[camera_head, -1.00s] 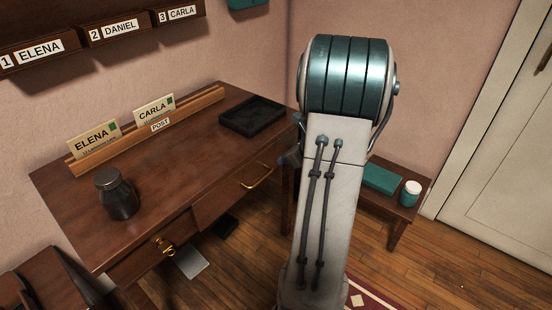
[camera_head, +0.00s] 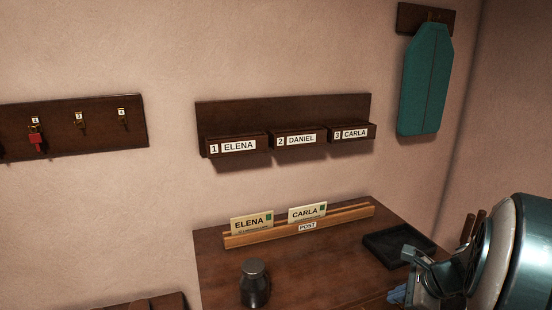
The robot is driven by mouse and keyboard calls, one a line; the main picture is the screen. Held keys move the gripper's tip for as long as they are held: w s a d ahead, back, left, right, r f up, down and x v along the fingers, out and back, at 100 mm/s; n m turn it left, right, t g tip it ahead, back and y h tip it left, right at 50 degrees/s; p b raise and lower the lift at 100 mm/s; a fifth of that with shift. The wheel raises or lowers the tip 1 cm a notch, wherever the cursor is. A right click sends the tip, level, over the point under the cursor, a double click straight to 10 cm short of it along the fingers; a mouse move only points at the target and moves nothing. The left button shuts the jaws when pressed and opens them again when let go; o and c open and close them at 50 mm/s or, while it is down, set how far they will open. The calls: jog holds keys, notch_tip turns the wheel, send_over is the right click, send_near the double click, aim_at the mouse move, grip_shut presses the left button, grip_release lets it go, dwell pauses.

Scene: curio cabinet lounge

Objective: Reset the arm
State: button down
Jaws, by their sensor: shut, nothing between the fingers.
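My arm shows at the lower right of the head view as a large teal and grey joint with metal struts, cut off by the right and bottom edges. I cannot make out my gripper's fingers in this view. A small light-blue piece beside the arm at the bottom edge is too cut off to identify.
The brown desk (camera_head: 318,262) holds a dark jar (camera_head: 255,284), a letter rack (camera_head: 262,239) with ELENA and CARLA cards, and a black tray (camera_head: 372,248). Labelled wall boxes (camera_head: 268,157), a key board (camera_head: 60,128) and a hanging teal board (camera_head: 425,80) are above.

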jog(key=s+a+r+n+g+h+p, duration=0.3)
jog(key=s+a+r+n+p, duration=0.7)
jog(key=n, duration=1.3)
jog(key=s+a+r+h, duration=0.1)
jog(key=s+a+r, duration=0.2)
jog(key=a+r, duration=0.2)
jog(key=shift+a+r, duration=0.2)
jog(key=shift+a, duration=0.35)
